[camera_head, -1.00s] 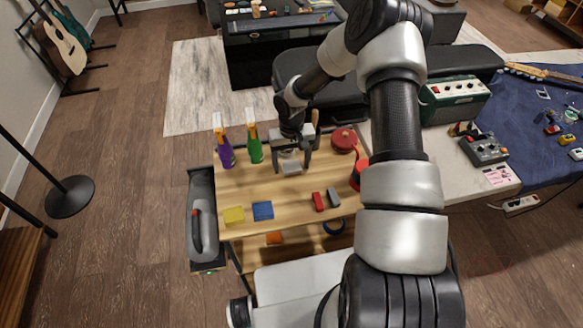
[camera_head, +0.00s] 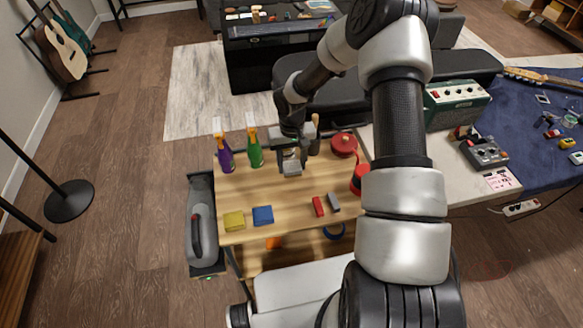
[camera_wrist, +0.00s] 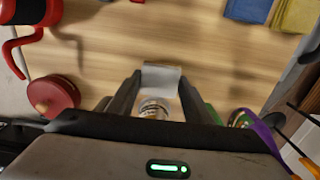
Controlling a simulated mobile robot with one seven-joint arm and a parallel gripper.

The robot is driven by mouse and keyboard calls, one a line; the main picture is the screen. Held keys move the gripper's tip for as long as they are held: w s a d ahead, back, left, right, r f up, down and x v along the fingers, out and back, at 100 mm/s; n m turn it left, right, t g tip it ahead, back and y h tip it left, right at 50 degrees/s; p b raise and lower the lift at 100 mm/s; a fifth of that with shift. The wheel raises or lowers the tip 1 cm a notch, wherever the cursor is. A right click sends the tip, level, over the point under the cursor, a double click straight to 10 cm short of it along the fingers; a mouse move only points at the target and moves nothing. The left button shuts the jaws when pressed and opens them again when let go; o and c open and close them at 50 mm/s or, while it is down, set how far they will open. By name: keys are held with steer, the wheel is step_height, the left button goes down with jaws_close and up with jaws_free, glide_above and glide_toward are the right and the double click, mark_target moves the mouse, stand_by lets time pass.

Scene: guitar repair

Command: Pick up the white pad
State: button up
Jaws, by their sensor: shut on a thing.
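The white pad (camera_wrist: 161,77) shows between my fingertips in the wrist view. It also shows below my gripper in the head view (camera_head: 291,169), over the wooden top of the cart. My gripper (camera_wrist: 160,84) is shut on the pad, with one finger on each side of it. I cannot tell whether the pad still touches the wood. A small jar-like round thing (camera_wrist: 153,109) shows behind the pad, partly hidden by my gripper's body.
Purple (camera_head: 225,155) and green (camera_head: 254,148) spray bottles stand left of my gripper. A red round thing (camera_head: 343,145) is to its right. Yellow (camera_head: 234,221) and blue (camera_head: 263,215) cloths and two small blocks (camera_head: 326,204) lie nearer. The middle of the wooden top (camera_head: 250,190) is clear.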

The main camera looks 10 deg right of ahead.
mark_target(292, 167)
steer(key=r, duration=0.4)
steer(key=shift+s+r, duration=0.3)
steer(key=s+b, duration=0.2)
steer(key=s, duration=1.7)
steer(key=shift+f, duration=0.1)
steer(key=o, duration=0.4)
steer(key=shift+c, duration=1.2)
